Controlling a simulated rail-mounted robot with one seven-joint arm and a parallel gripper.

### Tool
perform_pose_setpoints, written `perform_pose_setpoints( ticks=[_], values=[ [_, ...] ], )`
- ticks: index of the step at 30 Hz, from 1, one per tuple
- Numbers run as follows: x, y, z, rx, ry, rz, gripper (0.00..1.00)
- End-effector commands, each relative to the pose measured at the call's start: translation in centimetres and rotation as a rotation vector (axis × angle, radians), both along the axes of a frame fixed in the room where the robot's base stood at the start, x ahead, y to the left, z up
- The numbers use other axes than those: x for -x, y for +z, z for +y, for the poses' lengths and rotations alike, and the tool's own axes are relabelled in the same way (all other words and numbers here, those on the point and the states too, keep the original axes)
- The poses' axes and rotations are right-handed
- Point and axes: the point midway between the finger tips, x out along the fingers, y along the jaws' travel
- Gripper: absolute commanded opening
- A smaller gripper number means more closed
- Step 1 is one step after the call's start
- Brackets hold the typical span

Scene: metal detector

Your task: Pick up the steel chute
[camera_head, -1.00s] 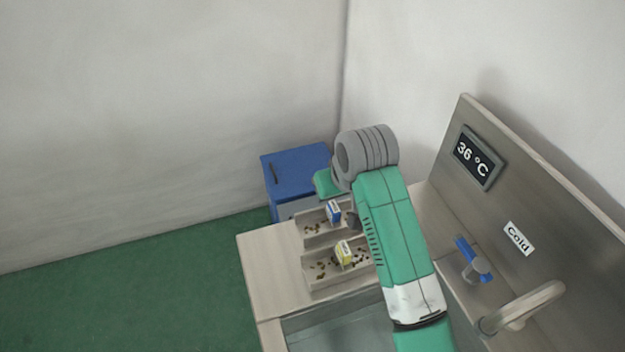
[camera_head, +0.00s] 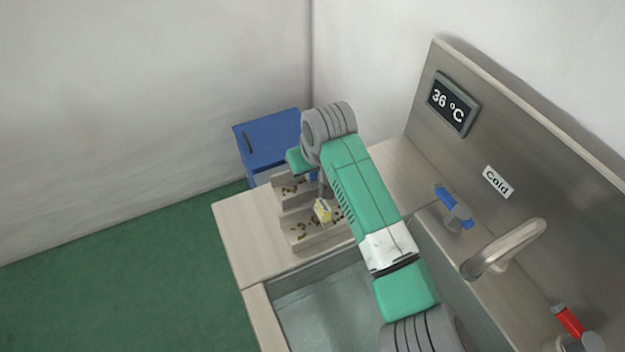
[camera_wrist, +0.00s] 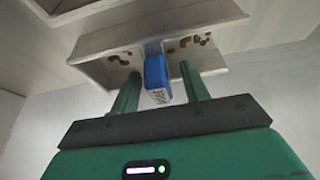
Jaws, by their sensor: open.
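Two pale chutes with small brown bits in them lie side by side on the counter. The far chute (camera_head: 279,187) holds a blue box (camera_head: 312,175), mostly hidden by my arm. I cannot tell by look which is the steel one. In the wrist view, my gripper (camera_wrist: 160,90) is open, its two fingers on either side of the blue box (camera_wrist: 158,78), in front of a chute (camera_wrist: 110,42). I cannot tell whether the fingers touch anything. In the head view my arm hides most of the gripper.
A sink basin (camera_head: 325,305) lies in front of the chutes. A tap (camera_head: 505,250) with blue (camera_head: 447,200) and red (camera_head: 569,321) handles stands at the right before a metal backsplash (camera_head: 555,165). A blue cabinet (camera_head: 268,140) stands behind the counter (camera_head: 240,240), whose left part is bare.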

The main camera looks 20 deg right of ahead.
Motion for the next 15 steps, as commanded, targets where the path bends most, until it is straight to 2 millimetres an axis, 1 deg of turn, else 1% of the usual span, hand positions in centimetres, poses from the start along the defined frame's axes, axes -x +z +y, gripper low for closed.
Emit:
perform_pose_setpoints(
  ticks=[2, 6, 8, 9, 15],
  values=[
    [0.01, 0.04, 0.01, 0.0, 0.0, 0.0, 0.43],
    [0.01, 0.05, 0.01, 0.0, 0.0, 0.0, 0.16],
    [0.02, 0.05, 0.01, 0.0, 0.0, 0.0, 0.04],
    [0.02, 0.05, 0.02, 0.0, 0.0, 0.0, 0.0],
    [0.0, 0.12, 0.01, 0.0, 0.0, -0.001, 0.0]
  ],
)
